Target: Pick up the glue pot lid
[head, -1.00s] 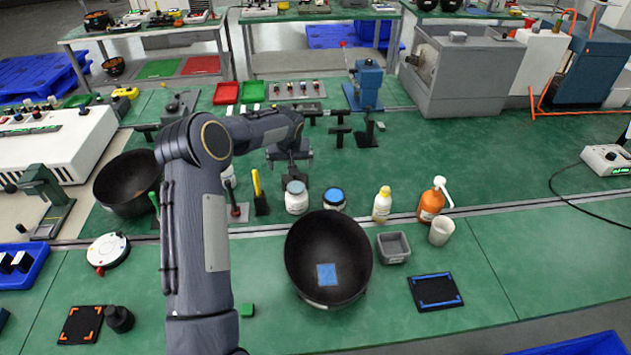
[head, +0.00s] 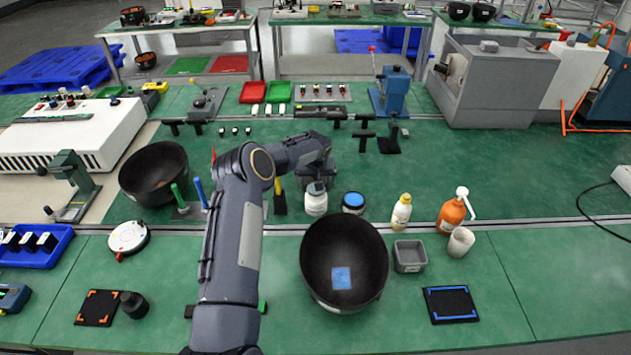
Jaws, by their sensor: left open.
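A white jar (head: 316,203) with a grey-blue lid (head: 316,188) stands upright on the green bench near the middle. Beside it on the right is a shorter jar with a blue lid (head: 353,198). I cannot read the labels to tell which one is the glue pot. My left gripper (head: 317,180) is open, just behind and above the white jar's lid. It overlaps the lid's far edge in the view; whether it touches cannot be told. The lid looks seated on the jar. My right gripper is not in view.
A large black bowl (head: 318,235) with a blue square inside stands in front of the jars. To the right are a yellow-capped bottle (head: 401,212), an orange pump bottle (head: 453,212) and a grey tray (head: 410,268). Upright handled tools (head: 280,200) stand left of the jar.

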